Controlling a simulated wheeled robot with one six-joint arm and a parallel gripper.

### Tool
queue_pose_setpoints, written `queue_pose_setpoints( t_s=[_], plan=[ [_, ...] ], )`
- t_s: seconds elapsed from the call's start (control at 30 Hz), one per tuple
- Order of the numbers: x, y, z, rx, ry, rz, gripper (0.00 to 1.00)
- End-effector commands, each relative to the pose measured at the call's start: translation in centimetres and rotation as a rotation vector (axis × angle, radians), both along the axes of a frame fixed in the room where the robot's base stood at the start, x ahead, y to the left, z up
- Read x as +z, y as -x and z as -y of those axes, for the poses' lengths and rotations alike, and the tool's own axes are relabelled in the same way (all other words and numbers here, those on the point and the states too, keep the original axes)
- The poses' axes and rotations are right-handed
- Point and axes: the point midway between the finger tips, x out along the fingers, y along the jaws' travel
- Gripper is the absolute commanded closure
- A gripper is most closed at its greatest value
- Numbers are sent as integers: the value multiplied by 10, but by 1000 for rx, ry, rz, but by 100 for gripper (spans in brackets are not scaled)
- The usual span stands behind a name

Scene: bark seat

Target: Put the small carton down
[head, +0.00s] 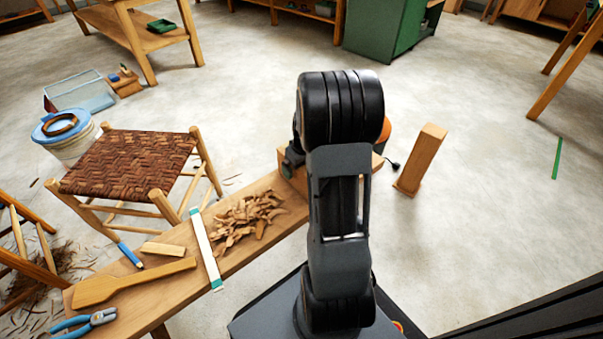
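My arm rises through the middle of the head view and covers what lies behind it. A tan box-like block (291,180) shows partly at the far end of the wooden bench (236,252), left of my arm. I cannot tell whether it is the small carton. No other thing in view is clearly a carton.
Wood shavings (243,219), a white-green strip (206,248), a wooden paddle (135,284) and blue pliers (84,323) lie on the bench. A woven-seat stool (130,161) stands beyond it. An upright wooden block (420,160) stands right, with open floor around.

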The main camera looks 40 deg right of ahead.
Motion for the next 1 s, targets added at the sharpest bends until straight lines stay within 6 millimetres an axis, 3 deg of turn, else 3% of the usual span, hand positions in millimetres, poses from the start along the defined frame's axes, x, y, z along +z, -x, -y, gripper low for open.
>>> queue_pose_setpoints(
  t_s=[0.13,0.77,1.0],
  plan=[
    [1,0,0,0,0,1,2],
    [2,0,0,1,1,2,61],
    [5,0,0,1,1,2,61]
  ],
)
